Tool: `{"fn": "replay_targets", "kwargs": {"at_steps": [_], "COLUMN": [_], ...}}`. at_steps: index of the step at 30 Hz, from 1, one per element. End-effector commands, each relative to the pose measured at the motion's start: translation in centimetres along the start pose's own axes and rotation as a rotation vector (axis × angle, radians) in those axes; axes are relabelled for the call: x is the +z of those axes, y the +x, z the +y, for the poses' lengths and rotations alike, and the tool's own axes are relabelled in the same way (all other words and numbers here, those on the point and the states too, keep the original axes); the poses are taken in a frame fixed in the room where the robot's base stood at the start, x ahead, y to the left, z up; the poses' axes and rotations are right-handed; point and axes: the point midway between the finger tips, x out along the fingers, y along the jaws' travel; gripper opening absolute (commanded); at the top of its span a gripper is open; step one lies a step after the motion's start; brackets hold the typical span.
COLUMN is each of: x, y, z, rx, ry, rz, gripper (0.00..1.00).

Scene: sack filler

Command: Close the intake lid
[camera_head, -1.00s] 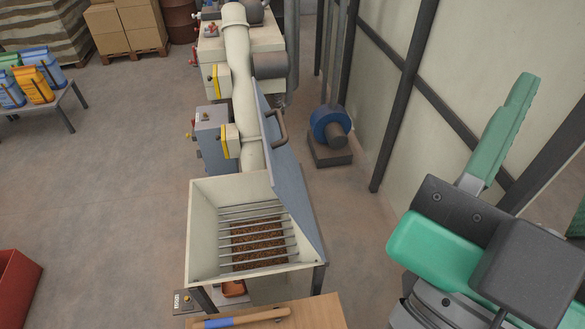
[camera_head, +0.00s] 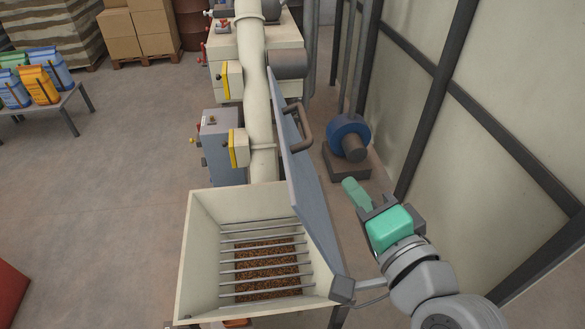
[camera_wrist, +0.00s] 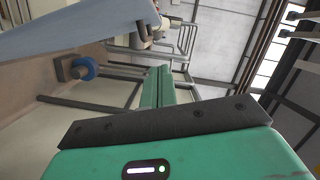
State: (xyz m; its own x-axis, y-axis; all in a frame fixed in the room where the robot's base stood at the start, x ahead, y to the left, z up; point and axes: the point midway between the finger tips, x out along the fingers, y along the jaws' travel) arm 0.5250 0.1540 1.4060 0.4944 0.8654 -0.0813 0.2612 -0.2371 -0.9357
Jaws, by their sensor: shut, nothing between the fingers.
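The intake lid (camera_head: 312,200) is a blue-grey panel with a dark handle (camera_head: 299,127). It stands open, nearly upright, along the right side of the cream intake hopper (camera_head: 203,262). Bars cross the hopper above brown material (camera_head: 266,268). My gripper (camera_head: 352,188) is to the right of the lid, on its outer side, with a visible gap in the head view. Its green fingers are shut together and hold nothing. In the wrist view the fingers (camera_wrist: 160,77) point away, and a blue-grey panel, likely the lid (camera_wrist: 75,32), crosses the upper left.
A blue blower (camera_head: 347,137) stands on the floor beyond my gripper. The wall with dark posts (camera_head: 437,100) bounds the right. A cream pipe and a grey control box (camera_head: 220,150) stand behind the hopper.

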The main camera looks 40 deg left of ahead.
Motion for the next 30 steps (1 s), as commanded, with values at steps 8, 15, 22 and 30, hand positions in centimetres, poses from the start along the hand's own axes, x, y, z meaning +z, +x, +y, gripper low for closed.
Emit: {"fn": "replay_targets", "kwargs": {"at_steps": [8, 15, 22, 30], "x": [0.3, 0.4, 1.3, 4.1], "y": [1.2, 6.3, 10.4, 10.9], "z": [-0.1, -0.2, -0.2, -0.2], "rx": [-0.009, -0.009, -0.008, -0.008], "ry": [0.023, 0.021, 0.02, 0.019], "rz": [-0.023, -0.023, -0.022, -0.018], "gripper": [0.0, 0.0, 0.0, 0.0]}}
